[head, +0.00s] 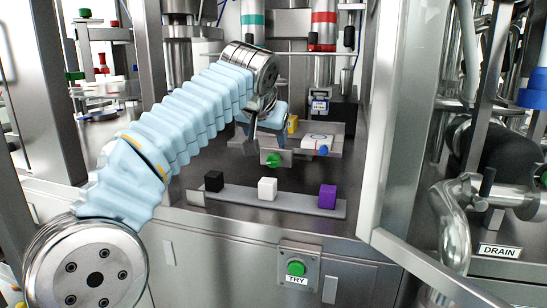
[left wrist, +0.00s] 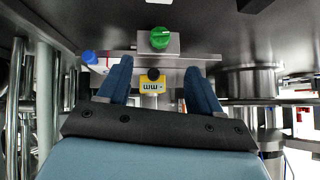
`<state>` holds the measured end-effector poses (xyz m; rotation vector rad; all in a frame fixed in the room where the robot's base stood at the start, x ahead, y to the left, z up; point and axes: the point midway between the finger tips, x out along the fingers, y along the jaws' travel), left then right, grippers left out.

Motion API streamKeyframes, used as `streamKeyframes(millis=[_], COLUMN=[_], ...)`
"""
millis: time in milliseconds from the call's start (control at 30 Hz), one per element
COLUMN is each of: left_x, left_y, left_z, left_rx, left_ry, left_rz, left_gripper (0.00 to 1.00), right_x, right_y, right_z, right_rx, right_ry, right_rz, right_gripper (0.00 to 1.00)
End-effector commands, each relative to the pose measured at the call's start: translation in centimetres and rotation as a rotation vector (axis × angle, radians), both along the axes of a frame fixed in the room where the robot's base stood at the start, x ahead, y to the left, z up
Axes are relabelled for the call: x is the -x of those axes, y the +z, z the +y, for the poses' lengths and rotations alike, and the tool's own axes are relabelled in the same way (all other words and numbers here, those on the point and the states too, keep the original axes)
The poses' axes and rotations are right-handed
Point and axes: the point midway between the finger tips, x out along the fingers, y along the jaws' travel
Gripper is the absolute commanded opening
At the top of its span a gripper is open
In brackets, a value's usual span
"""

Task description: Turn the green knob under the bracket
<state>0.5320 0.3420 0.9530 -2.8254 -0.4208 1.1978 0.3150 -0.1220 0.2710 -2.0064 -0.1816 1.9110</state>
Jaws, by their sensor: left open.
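The green knob (head: 273,160) is on the front of a silver bracket (head: 300,148) inside the machine bay. In the left wrist view the green knob (left wrist: 160,38) has a light mark on its face and lies ahead of the fingertips. My left gripper (head: 263,142) is open at the bracket, partly hidden by my arm. The fingers appear apart from the knob. My right gripper is not in view.
A low tray (head: 250,199) in front holds a black cube (head: 214,181), a white cube (head: 267,188) and a purple cube (head: 327,196). A blue knob (head: 323,150) is right of the green one. A metal door frame (head: 391,130) stands at the right. A green TRY button (head: 296,267) is below.

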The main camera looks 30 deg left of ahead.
Motion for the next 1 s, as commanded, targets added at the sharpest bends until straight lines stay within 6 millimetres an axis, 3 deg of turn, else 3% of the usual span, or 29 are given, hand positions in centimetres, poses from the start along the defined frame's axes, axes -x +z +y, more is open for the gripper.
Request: streamKeyframes(millis=[500, 700, 1000], left_x=[-7.1, -8.2, -8.4], left_y=[-7.6, -8.7, -8.9], left_z=[2.9, 3.4, 3.4], left_rx=[-0.001, 0.000, 0.001], left_ry=[0.003, 0.002, 0.001], left_rz=[0.003, 0.001, 0.000], left_gripper=[0.65, 0.65, 0.63], right_x=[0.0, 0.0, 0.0], right_y=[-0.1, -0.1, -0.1], right_z=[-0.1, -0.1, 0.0], right_rx=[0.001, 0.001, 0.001], right_ry=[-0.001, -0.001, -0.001], right_rz=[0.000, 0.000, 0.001], right_gripper=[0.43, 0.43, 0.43])
